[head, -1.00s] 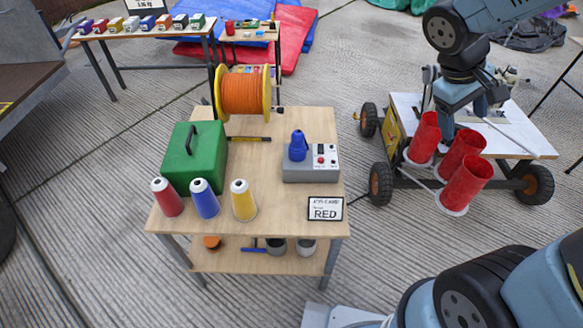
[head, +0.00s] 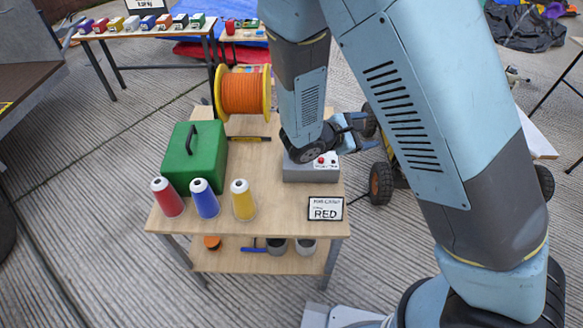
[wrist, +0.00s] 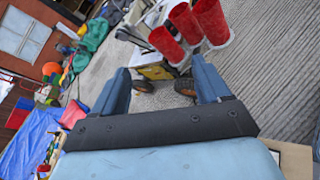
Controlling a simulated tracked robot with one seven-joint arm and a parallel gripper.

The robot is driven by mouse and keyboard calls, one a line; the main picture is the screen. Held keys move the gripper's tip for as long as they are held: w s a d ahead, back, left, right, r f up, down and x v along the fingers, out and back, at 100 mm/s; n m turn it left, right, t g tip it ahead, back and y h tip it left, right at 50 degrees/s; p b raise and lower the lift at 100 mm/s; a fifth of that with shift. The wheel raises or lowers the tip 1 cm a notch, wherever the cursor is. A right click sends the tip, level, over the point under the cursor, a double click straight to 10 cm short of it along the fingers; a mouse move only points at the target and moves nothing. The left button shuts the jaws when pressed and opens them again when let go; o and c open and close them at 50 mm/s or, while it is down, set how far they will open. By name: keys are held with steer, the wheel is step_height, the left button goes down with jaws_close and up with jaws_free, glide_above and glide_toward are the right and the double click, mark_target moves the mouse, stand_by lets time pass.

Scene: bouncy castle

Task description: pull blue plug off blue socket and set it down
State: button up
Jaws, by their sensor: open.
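The grey socket box (head: 300,175) with a red button sits on the right side of the wooden table. My arm hides the blue plug and the blue socket in the head view, and neither shows in the wrist view. My gripper (head: 352,132) is above and right of the box, near the table's right edge. It points sideways, away from the table. In the wrist view my gripper (wrist: 163,80) has its two blue fingers spread wide with nothing between them.
On the table are a green box (head: 195,165), several coloured cones, an orange cable reel (head: 243,92) and a card reading RED (head: 325,209). Red cylinders (wrist: 185,22) on a cart stand ahead of my gripper. The table's middle is clear.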

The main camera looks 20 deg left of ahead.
steer(key=s+a+f+n+t+y, duration=0.3)
steer(key=a+f+n+t+y, duration=0.1)
steer(key=a+f+n+y, duration=0.35)
steer(key=s+a+f+n+t+y, duration=0.35)
steer(key=a+f+n, duration=0.35)
steer(key=a, duration=0.4)
steer(key=shift+n+y, duration=0.3)
steer(key=shift+n, duration=0.35)
steer(key=w, duration=0.9)
steer(key=w+a+r, duration=0.1)
steer(key=w, duration=0.4)
steer(key=shift+w, duration=0.2)
steer(key=c, duration=1.1)
steer(key=shift+r, duration=0.1)
steer(key=shift+r, duration=2.25)
steer(key=shift+r, duration=1.95)
